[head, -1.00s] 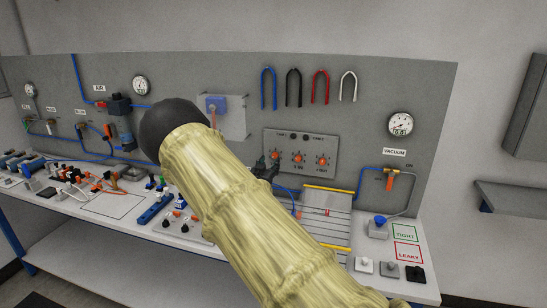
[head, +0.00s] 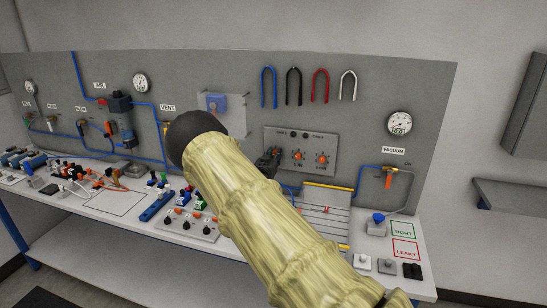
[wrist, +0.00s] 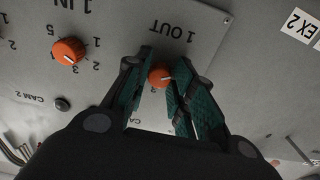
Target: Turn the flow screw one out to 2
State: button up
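The orange flow screw under the "1 OUT" label (wrist: 160,77) shows between my fingers in the wrist view, which sees the panel upside down. A pale mark on it points toward the right of the picture; most of its scale is hidden by the fingers. My gripper (wrist: 163,62) is open, with one teal-padded finger on each side of the screw; whether they touch it I cannot tell. In the head view my dark gripper (head: 268,161) is at the left end of the grey screw panel (head: 330,140) and hides the leftmost screw.
Another orange screw (wrist: 68,51), marked "1 IN", and a dark button (wrist: 62,104) are on the same panel. Hooks with coloured tubes hang above. A slotted plate (head: 327,205) stands below right. Bench clutter lies to the left of my arm.

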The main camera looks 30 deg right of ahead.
grip_shut()
jog(key=shift+f+m+b, duration=0.15)
jog(key=shift+m+b, duration=0.15)
jog(key=shift+b, duration=0.4)
jog(key=m+b, duration=0.1)
jog(key=b, duration=0.2)
jog(key=m+b, duration=0.2)
jog(key=b, duration=0.1)
jog(key=shift+f+m+b, duration=0.2)
jog(key=shift+m+b, duration=0.1)
jog(key=shift+b, duration=0.1)
jog(key=m+b, duration=0.5)
jog(key=b, duration=0.3)
jog(key=m+b, duration=0.2)
jog(key=shift+r+b, duration=0.2)
jog(key=shift+b, duration=0.15)
jog(key=shift+r+m, duration=0.15)
jog(key=shift+m, duration=0.25)
